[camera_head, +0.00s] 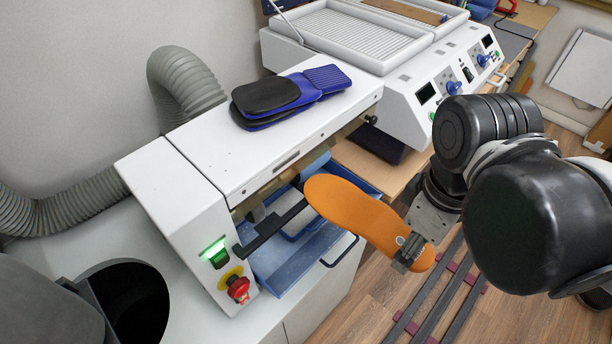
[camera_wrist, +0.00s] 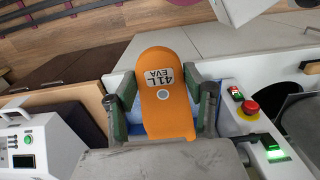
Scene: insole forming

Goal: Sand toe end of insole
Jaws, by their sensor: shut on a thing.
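The orange insole (camera_head: 352,212) is held out in front of the white sanding machine (camera_head: 240,160). Its broad far end is over the machine's open front, by a dark bar (camera_head: 272,225); I cannot tell whether they touch. My gripper (camera_head: 408,252) is shut on the insole close to its other end. In the wrist view the insole (camera_wrist: 165,110) lies between the two fingers, with its "41L EVA" label and a round mark facing the camera. The lower part of the insole is cut off from sight there by the grey gripper body.
A blue drawer (camera_head: 330,262) sits under the machine's opening. A lit green switch (camera_head: 216,252) and a red emergency stop (camera_head: 238,288) are on its front. Black and blue pads (camera_head: 268,97) lie on top. A heating press (camera_head: 440,75) stands behind right; a black bin (camera_head: 125,300) is at lower left.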

